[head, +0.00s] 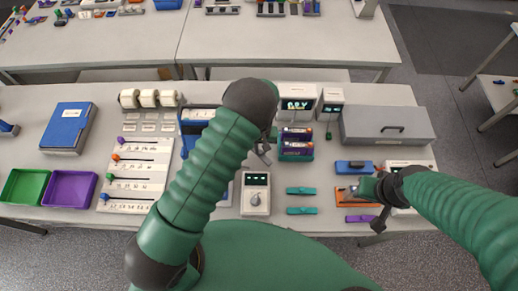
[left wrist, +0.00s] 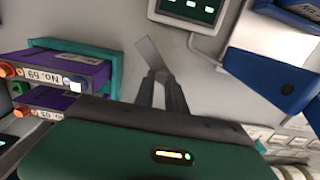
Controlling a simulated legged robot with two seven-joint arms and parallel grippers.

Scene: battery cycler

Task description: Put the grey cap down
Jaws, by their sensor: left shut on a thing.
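My left gripper (left wrist: 160,78) is shut on a small grey piece (left wrist: 149,54), which looks like the grey cap. The piece sticks out past the fingertips, tilted, over pale table surface; whether it touches the table I cannot tell. In the head view my left gripper (head: 264,148) is partly hidden by its own arm, just left of the teal battery holder. My right gripper (head: 381,216) is at the right, by an orange block; its finger gap is not clear.
The teal holder (head: 295,157) carries purple batteries (left wrist: 75,68) close beside the left gripper. Teal strips (head: 301,190) lie right of the meter. A grey case (head: 387,126) is at the back right.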

